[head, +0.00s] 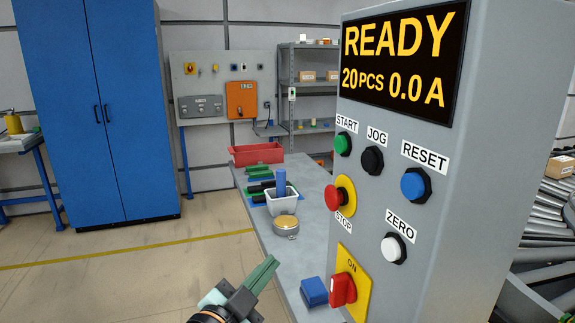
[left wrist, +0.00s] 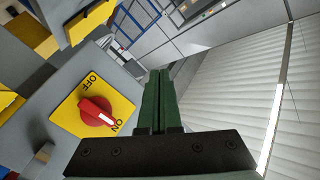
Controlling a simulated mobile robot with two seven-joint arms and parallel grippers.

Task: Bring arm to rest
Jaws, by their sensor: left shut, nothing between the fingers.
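My left gripper (head: 268,268) shows at the bottom of the head view, with its green fingers pointing up and to the right. The fingers are shut with nothing between them, and they also show shut in the left wrist view (left wrist: 158,100). The gripper is left of the grey control cabinet (head: 455,150) and apart from it. The red rotary switch (head: 343,289) on its yellow plate is to the right of the gripper, near the ON label. In the left wrist view the red switch (left wrist: 96,111) is left of the fingers. My right gripper is not in view.
A grey bench (head: 268,230) bears a red bin (head: 257,153), a white container (head: 283,204), a round tin (head: 286,226) and a blue block (head: 314,291). The cabinet display reads READY, 20 PCS, 0.0 A. Open floor (head: 120,275) lies at left, before a blue locker (head: 95,110).

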